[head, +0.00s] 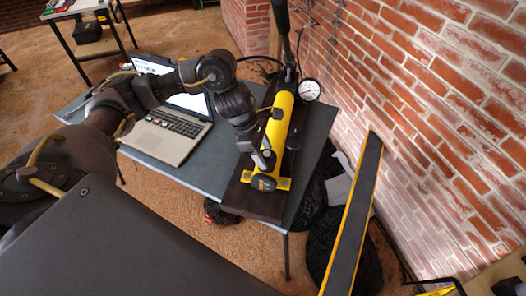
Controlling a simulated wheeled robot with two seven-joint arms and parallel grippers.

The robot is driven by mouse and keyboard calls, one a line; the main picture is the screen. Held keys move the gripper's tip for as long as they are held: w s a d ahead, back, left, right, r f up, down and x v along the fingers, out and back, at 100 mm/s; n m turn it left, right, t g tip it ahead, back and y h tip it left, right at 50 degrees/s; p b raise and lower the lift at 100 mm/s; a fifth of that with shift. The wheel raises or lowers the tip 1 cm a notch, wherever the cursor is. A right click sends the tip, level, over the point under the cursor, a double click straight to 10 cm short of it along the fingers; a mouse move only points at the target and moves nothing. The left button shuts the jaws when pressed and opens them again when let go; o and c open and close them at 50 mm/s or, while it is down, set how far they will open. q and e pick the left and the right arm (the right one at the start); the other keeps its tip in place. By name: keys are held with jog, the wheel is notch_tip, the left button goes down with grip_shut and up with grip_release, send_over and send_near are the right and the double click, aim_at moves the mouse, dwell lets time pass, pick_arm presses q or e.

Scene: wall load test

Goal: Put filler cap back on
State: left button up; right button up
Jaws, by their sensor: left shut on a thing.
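A yellow hydraulic hand pump (277,130) with black ends lies on a dark board (240,200) on the grey table. Its black lever stands up at the far end. My left gripper (263,160) is at the near end of the pump, by its dark end block. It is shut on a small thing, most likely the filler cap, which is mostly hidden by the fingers. I cannot tell whether the cap touches the pump. The filler opening is not clearly visible. My right gripper is not in view.
A round pressure gauge (309,90) is beside the pump. An open laptop (168,135) stands on the table (218,170) to the left. A brick wall (430,100) rises at the right. A long yellow-edged dark beam (352,215) leans upright before black coils (315,200).

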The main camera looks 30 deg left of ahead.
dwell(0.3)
pick_arm(q)
jog(key=o, duration=1.6)
jog(key=shift+c, duration=0.2)
jog(key=shift+r, duration=0.1)
jog(key=shift+r+p, duration=2.7)
jog(key=shift+r, duration=0.7)
jog(key=shift+c, duration=0.3)
grip_shut()
jog(key=shift+f+b, duration=0.3)
jog(key=shift+b, duration=0.05)
